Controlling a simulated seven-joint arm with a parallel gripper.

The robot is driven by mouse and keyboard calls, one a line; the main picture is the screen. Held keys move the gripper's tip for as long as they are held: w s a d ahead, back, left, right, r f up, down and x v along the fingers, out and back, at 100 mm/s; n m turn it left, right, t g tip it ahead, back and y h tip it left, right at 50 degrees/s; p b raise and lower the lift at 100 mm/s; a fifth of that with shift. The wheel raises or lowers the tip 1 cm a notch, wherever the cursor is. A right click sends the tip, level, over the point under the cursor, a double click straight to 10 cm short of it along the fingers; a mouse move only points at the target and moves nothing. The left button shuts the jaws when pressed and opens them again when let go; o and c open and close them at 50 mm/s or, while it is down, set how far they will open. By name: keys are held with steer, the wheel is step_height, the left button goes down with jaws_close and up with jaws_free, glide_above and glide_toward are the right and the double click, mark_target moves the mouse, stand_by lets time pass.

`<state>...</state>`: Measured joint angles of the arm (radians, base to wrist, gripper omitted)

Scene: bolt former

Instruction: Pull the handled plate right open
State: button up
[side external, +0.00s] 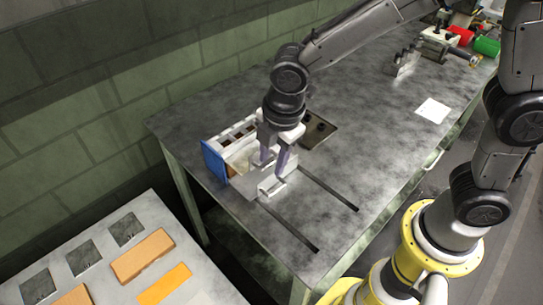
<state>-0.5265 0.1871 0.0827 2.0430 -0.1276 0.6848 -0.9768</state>
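My gripper (269,170) points down over the plate, just behind the handle in this view. Its two fingers stand apart with a gap between them, and I see nothing held. The fingers hide part of the plate and box. Whether a fingertip touches the plate or handle cannot be told.
Two dark slots (290,226) run from the plate across the clear bench top (350,150) toward its front edge. A brown plate (319,133) lies behind my gripper. A side table (105,265) with orange blocks stands at the lower left. Tools (437,42) sit at the far right.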

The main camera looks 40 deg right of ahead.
step_height(320, 180, up, 14)
steer(key=s, duration=0.2)
steer(key=shift+s+f, duration=0.15)
steer(key=shift+f, duration=0.05)
stand_by(0.4)
steer(key=s+d+r+m+t, duration=0.1)
steer(key=s+d+r+m, duration=0.15)
steer(key=d, duration=0.45)
steer(key=s+d+r+m+t, duration=0.1)
steer(key=s+d+r+m, duration=0.1)
steer(key=s+d+m, duration=0.3)
steer(key=s+d+f+m+t, duration=0.1)
steer(key=s+d+f+m, duration=0.4)
steer(key=m, duration=0.5)
steer(key=shift+s+d+f+m+t, duration=0.2)
steer(key=shift+s+f+m+t, duration=0.15)
steer(key=shift+s+f, duration=0.7)
